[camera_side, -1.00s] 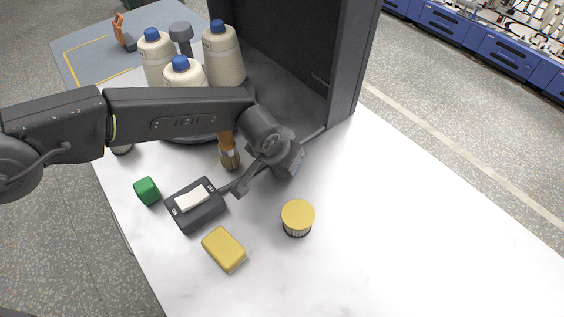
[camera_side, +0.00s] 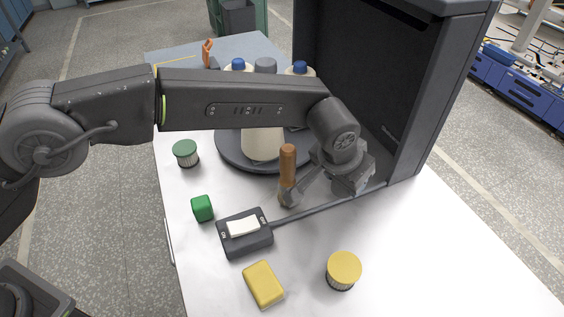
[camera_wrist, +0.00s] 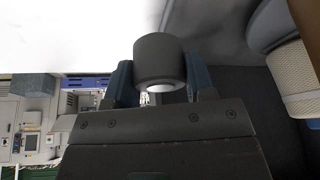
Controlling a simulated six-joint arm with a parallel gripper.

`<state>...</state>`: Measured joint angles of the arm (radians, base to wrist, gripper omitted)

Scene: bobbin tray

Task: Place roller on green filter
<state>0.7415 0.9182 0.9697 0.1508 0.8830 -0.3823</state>
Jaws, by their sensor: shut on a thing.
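The green filter (camera_side: 185,153), a short ribbed cylinder with a green top, stands upright near the left table edge in the side view. The roller (camera_wrist: 160,60) is a dark grey cylinder with a pale inner end, in the wrist view. My gripper (camera_wrist: 158,78) is shut on it, one finger on each side. In the side view my gripper (camera_side: 305,186) is beside the wooden-handled brush (camera_side: 288,163), well to the right of the green filter. The roller cannot be made out clearly there. The green filter's top looks bare.
A green cube (camera_side: 202,208), a switch box (camera_side: 245,240), a yellow block (camera_side: 264,284) and a yellow filter (camera_side: 344,268) lie in front. A tall dark cabinet (camera_side: 440,90) stands right.

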